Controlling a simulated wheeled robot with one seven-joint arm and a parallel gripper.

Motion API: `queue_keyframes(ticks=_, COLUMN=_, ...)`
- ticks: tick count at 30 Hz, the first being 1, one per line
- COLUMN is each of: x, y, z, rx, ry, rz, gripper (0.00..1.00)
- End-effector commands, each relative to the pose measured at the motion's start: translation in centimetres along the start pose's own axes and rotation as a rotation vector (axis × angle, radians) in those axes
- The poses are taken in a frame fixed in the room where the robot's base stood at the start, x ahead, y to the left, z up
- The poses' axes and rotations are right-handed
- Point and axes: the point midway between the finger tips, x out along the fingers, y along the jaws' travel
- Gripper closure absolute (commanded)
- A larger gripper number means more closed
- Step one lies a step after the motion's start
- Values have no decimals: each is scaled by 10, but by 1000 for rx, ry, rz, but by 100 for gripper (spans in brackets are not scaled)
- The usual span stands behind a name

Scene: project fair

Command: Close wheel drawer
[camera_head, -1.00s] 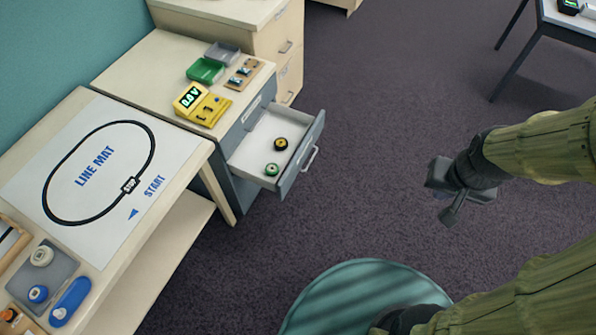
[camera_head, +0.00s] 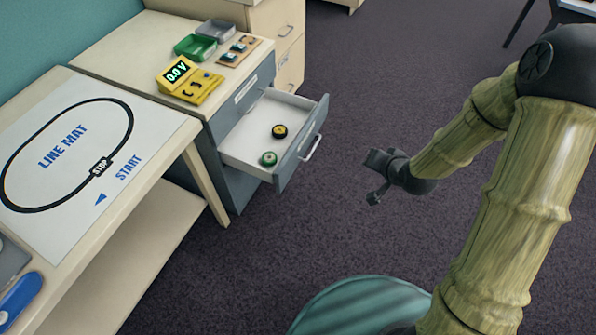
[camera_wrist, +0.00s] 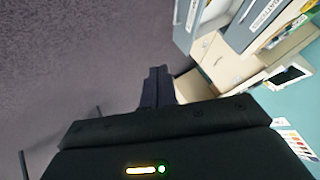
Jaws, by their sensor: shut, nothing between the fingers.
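The wheel drawer (camera_head: 243,141) is pulled out of the grey cabinet under the wooden worktop, its grey front and bar handle (camera_head: 311,148) facing right. Inside lie a yellow-and-black wheel (camera_head: 279,131) and a green wheel (camera_head: 268,159). My gripper (camera_head: 374,178) is over the carpet to the right of the drawer, apart from its handle. In the wrist view my gripper (camera_wrist: 158,85) has its dark fingers together, with nothing between them. Part of the open drawer (camera_wrist: 188,22) shows at the top of that view.
A yellow meter (camera_head: 188,80), a green tray (camera_head: 195,46) and a grey tray (camera_head: 216,30) sit on the cabinet top. The line mat table (camera_head: 187,130) stands to the left. The carpet between the drawer and my gripper is clear.

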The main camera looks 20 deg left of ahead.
Motion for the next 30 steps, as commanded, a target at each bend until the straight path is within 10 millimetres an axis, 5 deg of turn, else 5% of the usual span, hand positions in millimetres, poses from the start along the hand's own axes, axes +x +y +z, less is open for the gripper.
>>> queue_keyframes(ticks=1, x=31, y=2, z=20, rx=29, ry=10, rz=-47, gripper=100)
queue_keyframes(ticks=3, x=57, y=-5, z=34, rx=78, ry=37, rz=-117, gripper=100)
queue_keyframes(ticks=15, x=170, y=-37, z=110, rx=476, ry=178, rz=-530, gripper=100)
queue_keyframes(ticks=21, x=202, y=-39, z=136, rx=718, ry=247, rz=-711, gripper=100)
queue_keyframes(ticks=30, x=206, y=-40, z=140, rx=840, ry=290, rz=-797, gripper=100)
